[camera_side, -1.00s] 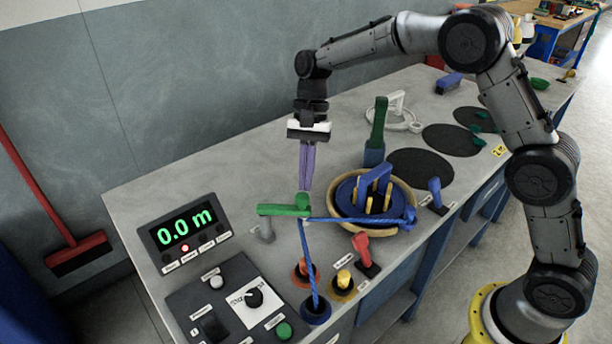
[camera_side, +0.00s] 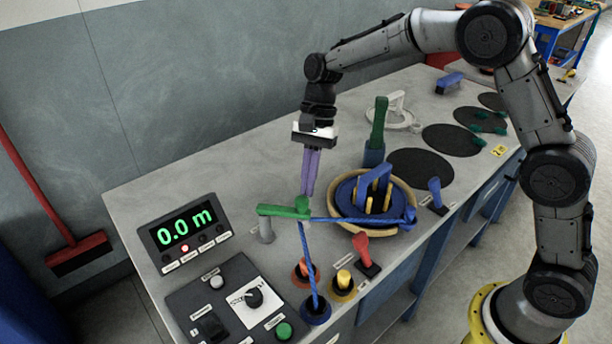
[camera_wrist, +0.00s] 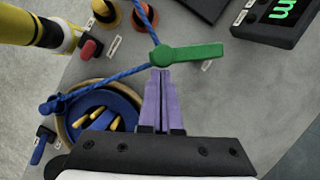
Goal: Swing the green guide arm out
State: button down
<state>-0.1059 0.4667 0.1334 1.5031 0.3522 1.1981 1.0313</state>
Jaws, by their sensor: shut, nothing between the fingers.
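The green guide arm (camera_side: 283,210) is a short flat bar on a grey post, left of the blue drum in the side view. It also shows in the wrist view (camera_wrist: 188,54), just beyond my fingertips. A blue rope (camera_side: 345,220) runs from the drum to the bar's right end and bends down to a blue-ringed hole in front. My gripper (camera_side: 307,190) points down with its purple fingers shut and empty. The fingertips are close to the guide arm's right end, where the rope bends. I cannot tell whether they touch it.
The blue drum (camera_side: 345,188) in its tan ring stands to the right, with a green upright lever (camera_side: 378,130) behind it. A red lever (camera_side: 364,250) stands in front. The display (camera_side: 183,232) reads 0.0 m. Bench space behind the guide arm is clear.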

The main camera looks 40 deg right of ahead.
jog(key=s+a+m, duration=0.1)
jog(key=s+m+t, duration=0.1)
jog(key=m, duration=0.1)
jog(key=shift+s+a, duration=0.15)
jog(key=shift+a, duration=0.25)
jog(key=s+a+m+t, duration=0.2)
jog(key=a+m, duration=0.5)
jog(key=shift+s, duration=0.2)
jog(key=shift+a, duration=0.15)
dwell(0.3)
jog(key=s+d+r, duration=0.4)
jog(key=d+r, duration=0.2)
jog(key=r, duration=0.3)
jog(key=shift+r, duration=0.35)
jog(key=shift+d, duration=0.15)
